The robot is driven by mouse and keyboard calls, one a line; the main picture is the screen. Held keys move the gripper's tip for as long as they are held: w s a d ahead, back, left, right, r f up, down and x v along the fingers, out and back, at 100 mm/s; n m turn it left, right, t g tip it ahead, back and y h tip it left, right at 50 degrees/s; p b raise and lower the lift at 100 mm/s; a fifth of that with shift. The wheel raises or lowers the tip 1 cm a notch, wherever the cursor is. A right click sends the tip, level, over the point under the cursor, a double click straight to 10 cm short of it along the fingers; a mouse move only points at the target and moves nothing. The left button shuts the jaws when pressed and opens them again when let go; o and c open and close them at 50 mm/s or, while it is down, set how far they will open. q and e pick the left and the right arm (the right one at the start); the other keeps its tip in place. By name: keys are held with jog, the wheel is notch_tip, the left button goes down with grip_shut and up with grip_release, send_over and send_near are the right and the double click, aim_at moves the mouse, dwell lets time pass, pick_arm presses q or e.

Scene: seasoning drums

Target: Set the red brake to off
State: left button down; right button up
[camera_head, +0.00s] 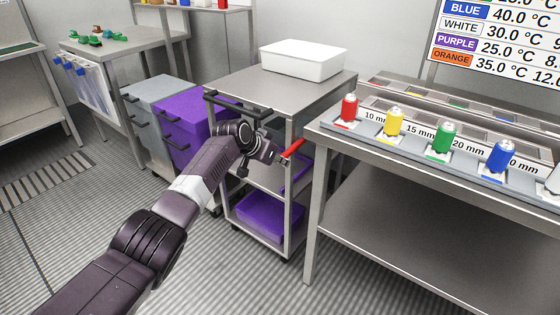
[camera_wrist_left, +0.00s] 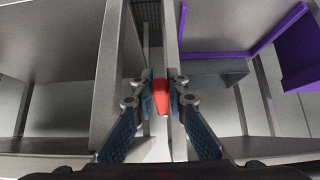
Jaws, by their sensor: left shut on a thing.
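The red brake (camera_head: 292,149) is a red lever on the side of the steel trolley (camera_head: 262,82), near its front right post. In the head view it slants up to the right from my left gripper (camera_head: 278,157). In the left wrist view the red brake (camera_wrist_left: 160,96) sits between the two fingers of my left gripper (camera_wrist_left: 160,98), which are shut on it. The lever's pivot and any on or off marking are hidden or too small to tell. My right gripper is in neither view.
A white bin (camera_head: 302,62) stands on the trolley, and purple trays (camera_head: 264,216) lie on its lower shelves. A steel table (camera_head: 420,170) with coloured cans stands close on the right. Purple and grey drawer units (camera_head: 180,127) stand on the left. Open floor lies in front.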

pick_arm(q)
jog(key=c, duration=1.9)
grip_release()
jog(key=shift+d, duration=0.1)
jog(key=shift+r, duration=0.1)
jog(key=shift+v, duration=5.95)
